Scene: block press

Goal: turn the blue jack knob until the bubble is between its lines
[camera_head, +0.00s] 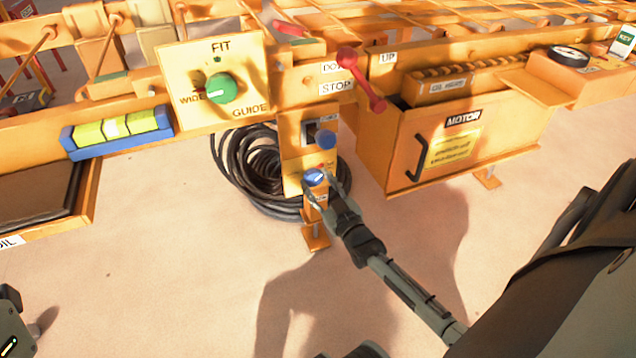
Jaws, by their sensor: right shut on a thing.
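The blue jack knob (314,177) sits low on the orange post in the middle of the head view. My right gripper (318,186) comes in from the lower right and is shut on the knob, its fingers partly covering the sides. The blue level (117,132) with its yellow-green vial is fixed to the orange frame at the left. My left gripper is not clearly in view; only a grey part of mine shows at the lower left.
A green knob (222,88) is on the guide panel, and a red lever (362,79) is at the upper right. Coiled black cable (247,165) lies behind the post. The orange motor box (398,136) stands to the right.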

